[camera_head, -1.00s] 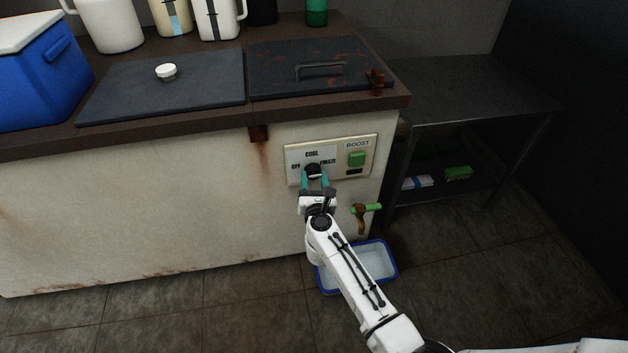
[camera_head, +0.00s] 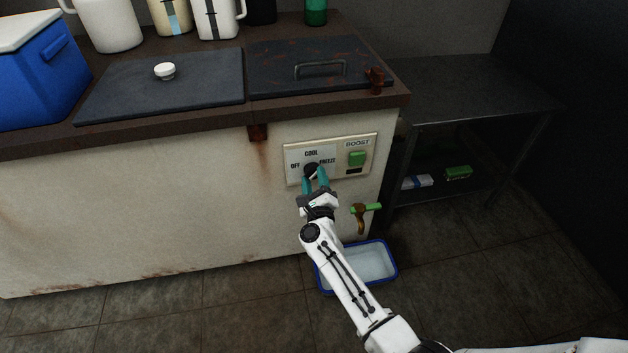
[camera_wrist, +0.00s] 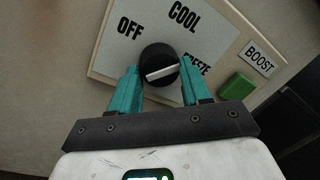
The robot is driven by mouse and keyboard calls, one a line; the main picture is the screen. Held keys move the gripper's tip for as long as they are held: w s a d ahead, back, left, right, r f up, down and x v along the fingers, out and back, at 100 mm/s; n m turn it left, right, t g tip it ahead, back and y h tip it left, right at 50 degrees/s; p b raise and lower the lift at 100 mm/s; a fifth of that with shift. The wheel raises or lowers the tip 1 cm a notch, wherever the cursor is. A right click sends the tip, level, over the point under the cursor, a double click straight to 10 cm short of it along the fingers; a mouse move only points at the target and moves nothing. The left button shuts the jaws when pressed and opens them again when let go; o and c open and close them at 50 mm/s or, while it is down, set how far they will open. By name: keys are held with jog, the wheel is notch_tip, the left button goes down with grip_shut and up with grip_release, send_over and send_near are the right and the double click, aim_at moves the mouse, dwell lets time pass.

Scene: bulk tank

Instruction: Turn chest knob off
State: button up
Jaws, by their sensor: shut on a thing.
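The chest knob (camera_head: 311,170) is a round black dial on a pale control plate (camera_head: 295,154) marked OFF, COOL and FREEZE, on the chest's front. In the wrist view the knob (camera_wrist: 157,54) shows a white bar across its face, its right end nearest the FREEZE label. My gripper (camera_head: 314,177) has teal fingers placed on either side of the knob and is shut on it. In the wrist view the gripper (camera_wrist: 160,78) sits tilted relative to the plate's labels. The fingers partly cover the knob's lower sides.
A green BOOST button (camera_head: 357,159) is right of the knob. A tap with a green handle (camera_head: 366,209) sticks out below, above a blue-rimmed basin (camera_head: 391,262) on the floor. A dark metal table (camera_head: 470,85) stands to the right.

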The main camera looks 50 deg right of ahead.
jog(key=n, duration=0.4)
jog(key=shift+t, duration=0.3)
jog(key=n, duration=0.4)
jog(key=shift+y, duration=0.4)
jog(key=n, duration=0.2)
jog(key=n+p, duration=0.1)
jog(key=n, duration=0.1)
jog(key=shift+s+d+t+y, duration=0.1)
jog(key=shift+t+y, duration=0.2)
jog(key=n+p, duration=0.1)
jog(key=n, duration=0.4)
jog(key=shift+r+y, duration=0.1)
jog(key=shift+y, duration=0.3)
jog(key=n+p, duration=0.2)
jog(key=n, duration=0.4)
jog(key=shift+r+y+p, duration=0.15)
jog(key=shift+y+p, duration=0.15)
jog(key=shift+p, duration=0.1)
jog(key=shift+n+y+p, duration=0.3)
jog(key=shift+n+p, duration=0.8)
jog(key=shift+n, duration=1.5)
